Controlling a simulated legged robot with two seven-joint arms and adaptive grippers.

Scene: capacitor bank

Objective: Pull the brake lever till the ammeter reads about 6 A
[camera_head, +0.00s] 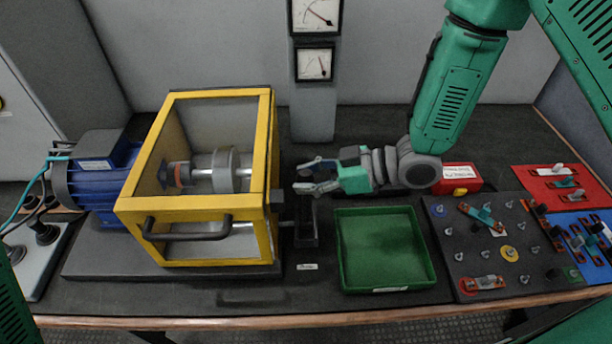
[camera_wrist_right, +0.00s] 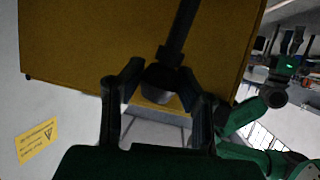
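In the right wrist view, a dark lever rod (camera_wrist_right: 182,30) with a rounded knob (camera_wrist_right: 162,82) stands in front of a yellow panel. My right gripper (camera_wrist_right: 160,90) has one finger on each side of the knob, with visible gaps, so it is open around it. In the head view, my right gripper (camera_head: 302,175) is open beside the yellow frame's right side, above a dark bracket (camera_head: 306,225); the knob is hard to make out there. Two dial meters, upper (camera_head: 316,14) and lower (camera_head: 314,64), are on a grey post; their scales are too small to read. My left gripper is out of view.
The yellow guard frame (camera_head: 268,150) encloses a shaft and drum, with a blue motor (camera_head: 100,175) at its left. A green tray (camera_head: 385,250), a red box (camera_head: 459,178) and a terminal board (camera_head: 485,240) lie to the right. The bench in front of the guard is mostly clear.

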